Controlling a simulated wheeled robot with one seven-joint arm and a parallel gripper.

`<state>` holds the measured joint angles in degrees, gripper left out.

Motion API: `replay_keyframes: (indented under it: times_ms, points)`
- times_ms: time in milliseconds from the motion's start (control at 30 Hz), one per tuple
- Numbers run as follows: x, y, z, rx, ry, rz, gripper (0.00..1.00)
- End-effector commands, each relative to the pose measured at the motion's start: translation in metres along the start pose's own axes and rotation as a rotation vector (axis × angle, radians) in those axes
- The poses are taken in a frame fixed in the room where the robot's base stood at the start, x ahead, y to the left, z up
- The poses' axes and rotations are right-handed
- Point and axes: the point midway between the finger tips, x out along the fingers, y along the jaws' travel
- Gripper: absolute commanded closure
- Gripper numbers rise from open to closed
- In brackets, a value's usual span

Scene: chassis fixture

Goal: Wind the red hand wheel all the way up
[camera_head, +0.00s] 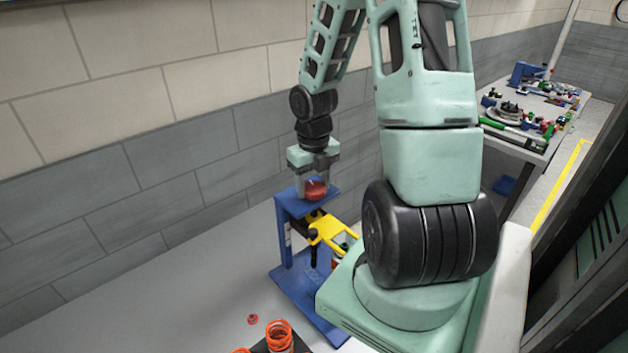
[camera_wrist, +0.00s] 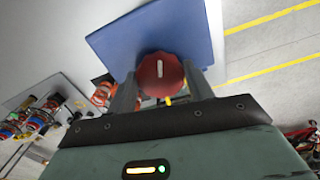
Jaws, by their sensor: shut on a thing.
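The red hand wheel (camera_head: 315,189) sits on top of the blue fixture frame (camera_head: 283,228). In the wrist view the wheel (camera_wrist: 160,74) shows a pale mark on its face, with the blue plate (camera_wrist: 130,42) behind it. My gripper (camera_head: 314,185) points down over the wheel and is shut on it, one finger on each side; both fingers also show in the wrist view (camera_wrist: 160,88). A yellow forked part (camera_head: 328,230) with a dark spindle sits below the wheel inside the frame. My arm partly hides the right side of the fixture.
Orange coil springs (camera_head: 279,335) stand on a dark base in front of the fixture, with a small red ring (camera_head: 252,319) nearby. A tiled wall runs behind. A cluttered bench (camera_head: 530,150) stands at the back right. The grey surface left of the fixture is clear.

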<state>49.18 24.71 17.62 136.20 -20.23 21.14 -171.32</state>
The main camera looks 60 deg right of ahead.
Motion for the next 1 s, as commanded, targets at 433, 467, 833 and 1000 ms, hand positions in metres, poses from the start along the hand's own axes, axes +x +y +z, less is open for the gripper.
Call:
replay_keyframes:
  times_ms: [433, 467, 833, 1000]
  points:
    - [-0.0002, -0.0017, -0.0053, -0.230, 0.015, 0.002, 0.74]
    - [0.0007, -0.0020, -0.0051, -0.261, 0.014, 0.002, 0.74]
    - [0.0011, -0.0010, -0.0045, -0.358, 0.014, 0.000, 0.74]
    - [0.0008, -0.0006, -0.0031, -0.358, 0.010, 0.000, 0.33]
